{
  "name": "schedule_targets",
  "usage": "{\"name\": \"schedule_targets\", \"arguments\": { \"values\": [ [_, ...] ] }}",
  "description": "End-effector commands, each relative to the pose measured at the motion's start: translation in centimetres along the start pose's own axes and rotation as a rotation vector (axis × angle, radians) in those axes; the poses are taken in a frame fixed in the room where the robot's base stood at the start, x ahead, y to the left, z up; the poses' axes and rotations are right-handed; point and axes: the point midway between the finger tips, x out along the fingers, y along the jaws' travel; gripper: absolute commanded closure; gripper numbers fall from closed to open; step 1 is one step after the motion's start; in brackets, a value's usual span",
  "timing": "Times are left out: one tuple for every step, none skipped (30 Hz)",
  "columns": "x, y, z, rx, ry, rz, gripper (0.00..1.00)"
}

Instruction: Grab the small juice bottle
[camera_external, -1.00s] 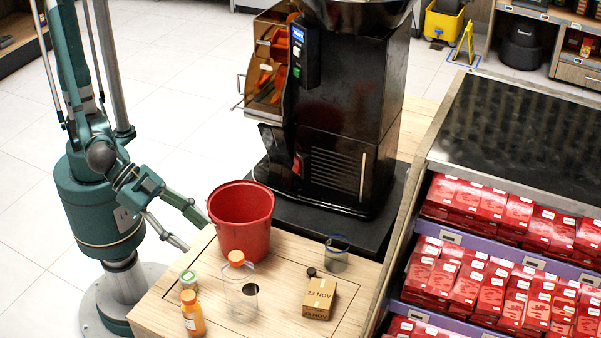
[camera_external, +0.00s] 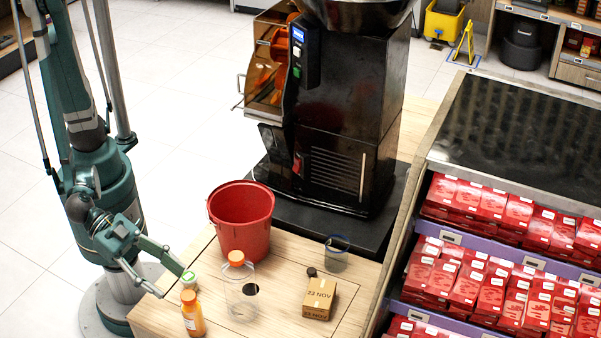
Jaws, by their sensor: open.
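A small bottle of orange juice (camera_external: 193,318) with an orange cap stands upright at the front left of the wooden counter (camera_external: 285,322). My gripper (camera_external: 172,283) is open and empty at the counter's left edge.
A clear larger bottle with an orange cap (camera_external: 241,290) stands right of the juice bottle. A red bucket (camera_external: 241,222), a clear cup (camera_external: 337,255), a small dark cap (camera_external: 311,272) and a cardboard box (camera_external: 320,298) are also on the counter. A black juicer (camera_external: 345,130) stands behind.

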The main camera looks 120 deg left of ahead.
Motion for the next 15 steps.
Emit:
{"name": "schedule_targets", "arguments": {
  "values": [
    [0.0,0.0,0.0,0.0,0.0,0.0,0.5],
    [0.0,0.0,0.0,0.0,0.0,0.0,0.5],
    [0.0,0.0,0.0,0.0,0.0,0.0,0.5],
    [0.0,0.0,0.0,0.0,0.0,0.0,0.5],
    [0.0,0.0,0.0,0.0,0.0,0.0,0.5],
    [0.0,0.0,0.0,0.0,-0.001,0.0,0.5],
    [0.0,0.0,0.0,0.0,-0.001,0.0,0.5],
    [0.1,0.0,0.0,0.0,-0.001,-0.001,0.5],
    [0.2,0.0,0.0,0.0,-0.001,-0.001,0.5],
    [0.3,0.0,0.0,-0.001,-0.001,-0.001,0.5],
    [0.4,0.0,0.0,-0.001,-0.001,-0.001,0.5],
    [0.7,0.0,0.0,-0.001,-0.001,-0.001,0.5],
    [0.9,0.0,0.0,-0.001,-0.001,-0.001,0.5],
    [1.2,0.0,0.0,-0.002,-0.001,-0.002,0.5],
    [1.5,-0.1,0.1,-0.002,-0.001,-0.002,0.5]
  ]
}}
